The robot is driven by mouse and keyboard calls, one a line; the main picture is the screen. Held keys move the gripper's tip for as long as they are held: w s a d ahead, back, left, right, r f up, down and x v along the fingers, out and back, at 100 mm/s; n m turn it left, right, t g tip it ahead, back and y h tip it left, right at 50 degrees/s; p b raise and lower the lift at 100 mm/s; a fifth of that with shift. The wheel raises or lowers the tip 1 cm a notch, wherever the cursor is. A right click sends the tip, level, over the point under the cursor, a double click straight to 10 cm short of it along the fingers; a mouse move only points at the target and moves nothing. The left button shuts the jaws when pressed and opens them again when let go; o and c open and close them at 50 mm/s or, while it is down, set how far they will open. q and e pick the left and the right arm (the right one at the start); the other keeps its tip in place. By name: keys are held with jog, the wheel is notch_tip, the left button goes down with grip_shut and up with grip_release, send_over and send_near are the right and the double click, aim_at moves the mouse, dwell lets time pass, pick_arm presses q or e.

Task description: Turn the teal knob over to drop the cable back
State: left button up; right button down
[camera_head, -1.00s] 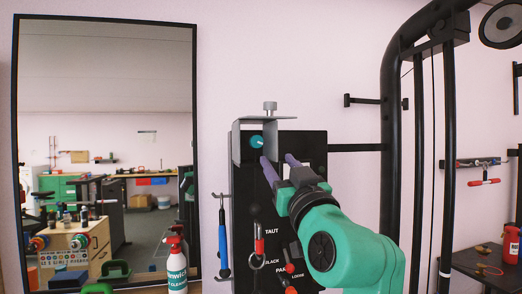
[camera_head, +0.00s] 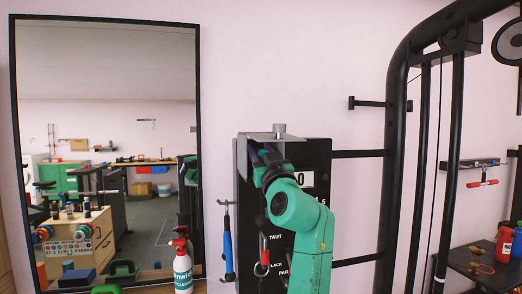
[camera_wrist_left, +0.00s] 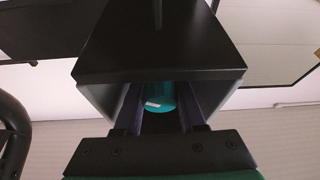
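The teal knob (camera_wrist_left: 161,92) shows in the left wrist view, deep between my finger pads under a dark hood-like block, with a small white mark on its face. Dark gaps show on both sides of it. My left gripper (camera_head: 257,152) is at the upper left of the black panel (camera_head: 318,158), under the grey metal bracket (camera_head: 272,136). It looks open around or just in front of the knob; contact is not visible. In the head view my gripper and wrist hide the knob. The panel reads TAUT, SLACK and PARK, partly covered by my arm. My right gripper is not in view.
A spray bottle (camera_head: 182,265) stands at lower left, before a large mirror (camera_head: 201,120). A black tube frame (camera_head: 395,150) rises at right.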

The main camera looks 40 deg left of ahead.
pick_arm(q)
grip_shut()
jog(key=shift+w+m+t+h, duration=0.1)
jog(key=shift+m+t+h, duration=0.3)
jog(key=shift+m, duration=0.8)
jog(key=o, duration=0.7)
grip_release()
jog(key=shift+f, duration=0.1)
